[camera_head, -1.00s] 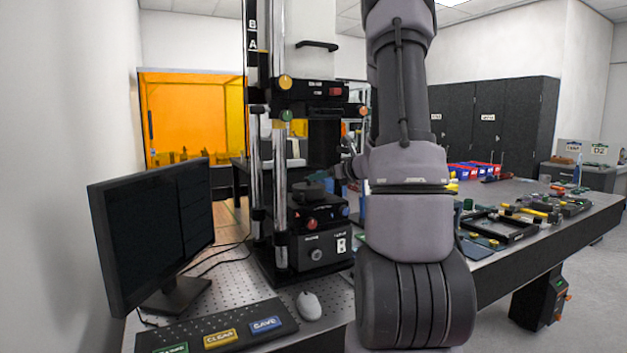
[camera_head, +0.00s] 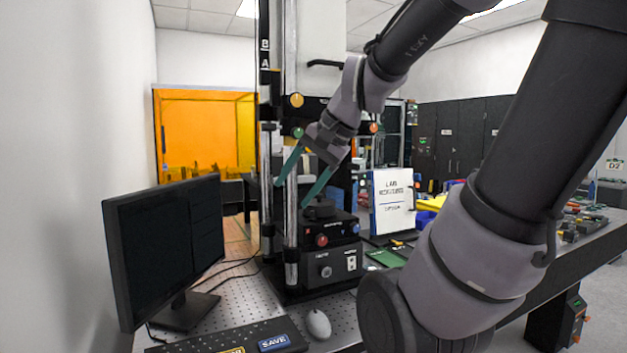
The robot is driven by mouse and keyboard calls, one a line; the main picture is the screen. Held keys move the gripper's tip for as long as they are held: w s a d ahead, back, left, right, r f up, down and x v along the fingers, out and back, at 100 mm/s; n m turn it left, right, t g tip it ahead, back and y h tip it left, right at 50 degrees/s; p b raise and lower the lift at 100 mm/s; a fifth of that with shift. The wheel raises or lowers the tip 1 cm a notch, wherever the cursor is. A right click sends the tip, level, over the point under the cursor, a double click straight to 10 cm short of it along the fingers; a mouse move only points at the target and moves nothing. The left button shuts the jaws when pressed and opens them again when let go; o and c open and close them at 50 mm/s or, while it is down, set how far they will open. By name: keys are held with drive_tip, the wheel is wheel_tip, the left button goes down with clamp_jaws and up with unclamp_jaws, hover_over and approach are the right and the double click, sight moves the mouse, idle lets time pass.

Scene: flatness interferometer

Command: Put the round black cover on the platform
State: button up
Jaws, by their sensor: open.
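The round black cover (camera_head: 320,210) shows as a low dark disc with a raised middle on top of the black platform (camera_head: 343,226) of the interferometer. It looks level, but its lower edge blends into the dark platform, so its exact seating is hard to tell. My gripper (camera_head: 291,196) is open and empty, with two long green fingers pointing down and left. It is above and left of the cover in the picture, with one fingertip just above the cover's left side.
Metal posts (camera_head: 291,235) stand close to the platform. A monitor (camera_head: 165,245), a keypad (camera_head: 235,338) and a white mouse (camera_head: 318,323) are at the front left. A white lab sign (camera_head: 393,200) stands to the right. My arm hides much of the right bench.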

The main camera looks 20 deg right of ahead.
drive_tip(key=shift+s+d+r+n+t+h, duration=0.2)
drive_tip(key=shift+s+d+r+n+h, duration=0.15)
drive_tip(key=shift+s+n, duration=0.35)
drive_tip(key=shift+s+d+r+n+t+h, duration=0.2)
drive_tip(key=shift+s+n+h, duration=0.25)
drive_tip(key=shift+n, duration=0.3)
drive_tip(key=shift+s+d+r+n+t+h, duration=0.2)
drive_tip(key=shift+s+d+n+h, duration=0.2)
drive_tip(key=shift+s+n, duration=0.3)
drive_tip(key=shift+w, duration=0.1)
